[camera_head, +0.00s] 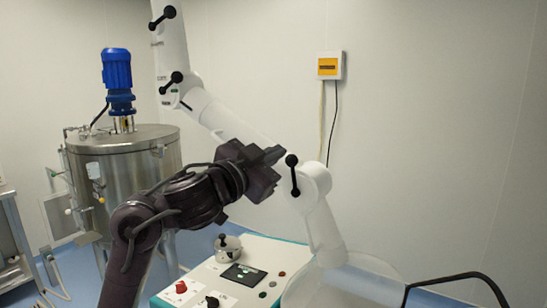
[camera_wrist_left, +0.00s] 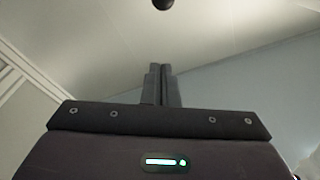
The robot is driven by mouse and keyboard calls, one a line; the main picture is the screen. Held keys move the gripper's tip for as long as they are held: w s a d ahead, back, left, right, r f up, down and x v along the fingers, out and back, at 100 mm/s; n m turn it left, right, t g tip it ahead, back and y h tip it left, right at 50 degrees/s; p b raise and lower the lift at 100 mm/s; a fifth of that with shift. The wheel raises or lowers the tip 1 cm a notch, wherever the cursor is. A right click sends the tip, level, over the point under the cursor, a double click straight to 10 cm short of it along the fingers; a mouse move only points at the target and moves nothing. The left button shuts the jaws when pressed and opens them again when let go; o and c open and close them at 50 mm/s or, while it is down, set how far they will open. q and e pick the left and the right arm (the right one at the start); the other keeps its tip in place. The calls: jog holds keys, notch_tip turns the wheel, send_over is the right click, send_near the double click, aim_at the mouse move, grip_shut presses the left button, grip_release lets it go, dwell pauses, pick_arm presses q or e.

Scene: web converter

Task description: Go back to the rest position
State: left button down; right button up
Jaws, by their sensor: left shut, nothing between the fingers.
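My left arm rises from the lower left in the head view. Its dark left gripper (camera_head: 268,172) is raised in front of a white jointed arm and above the control panel. In the left wrist view the two fingers of the left gripper (camera_wrist_left: 161,85) stand side by side, shut, with nothing between them. The wrist camera looks up towards pale ceiling and wall. My right gripper is not in either view.
The white jointed arm (camera_head: 240,128) stands behind my gripper. A panel (camera_head: 212,273) with knobs and a small screen lies below it. A steel tank (camera_head: 120,155) with a blue motor (camera_head: 117,75) stands at left. A black curved bar (camera_head: 455,277) is at lower right.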

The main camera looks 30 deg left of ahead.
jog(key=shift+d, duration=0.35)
